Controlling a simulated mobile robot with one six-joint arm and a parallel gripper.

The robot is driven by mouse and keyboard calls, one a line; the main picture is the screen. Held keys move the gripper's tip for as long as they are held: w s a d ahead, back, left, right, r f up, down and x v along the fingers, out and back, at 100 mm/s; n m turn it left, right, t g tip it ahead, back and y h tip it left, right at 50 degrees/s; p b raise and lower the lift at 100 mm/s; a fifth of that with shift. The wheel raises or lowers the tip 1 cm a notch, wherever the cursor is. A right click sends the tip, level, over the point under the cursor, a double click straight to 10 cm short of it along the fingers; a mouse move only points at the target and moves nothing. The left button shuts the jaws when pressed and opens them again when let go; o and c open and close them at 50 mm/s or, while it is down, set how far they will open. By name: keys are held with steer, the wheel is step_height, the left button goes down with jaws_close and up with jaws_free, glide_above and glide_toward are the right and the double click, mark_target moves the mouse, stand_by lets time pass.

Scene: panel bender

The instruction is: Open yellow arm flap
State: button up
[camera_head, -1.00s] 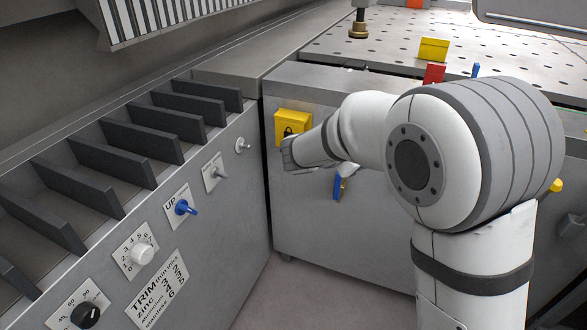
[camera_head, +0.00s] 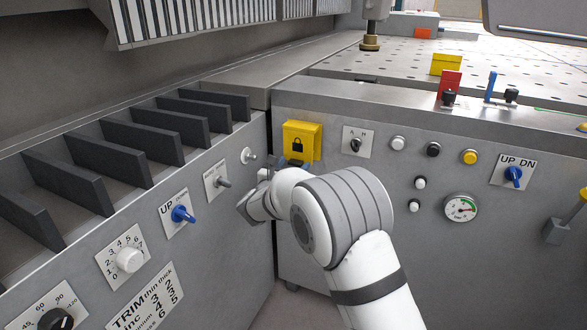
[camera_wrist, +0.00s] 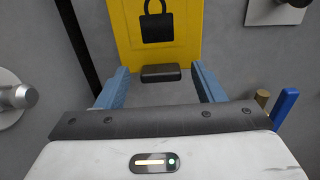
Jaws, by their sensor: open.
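The yellow flap (camera_head: 302,141) with a black padlock symbol sits on the grey cabinet front, near the inner corner. It fills the top middle of the wrist view (camera_wrist: 154,32). A small dark block (camera_wrist: 160,74) shows at its lower edge there. My gripper (camera_wrist: 160,70) is open, with its blue fingers spread apart below the flap and the dark block in the gap between them. Nothing is held. In the head view my gripper (camera_head: 290,164) is just under the flap and mostly hidden by my wrist. Contact with the flap cannot be told.
The left panel has a silver knob (camera_head: 248,155), a toggle switch (camera_head: 222,183) and a blue UP switch (camera_head: 182,214) close by. Right of the flap are a selector switch (camera_head: 356,145), several buttons and a gauge (camera_head: 460,208). A perforated table (camera_head: 420,70) lies behind.

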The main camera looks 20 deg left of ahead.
steer(key=shift+w, duration=0.35)
steer(key=shift+d, duration=0.1)
steer(key=c, duration=1.3)
steer(key=shift+d, duration=0.1)
jaws_close()
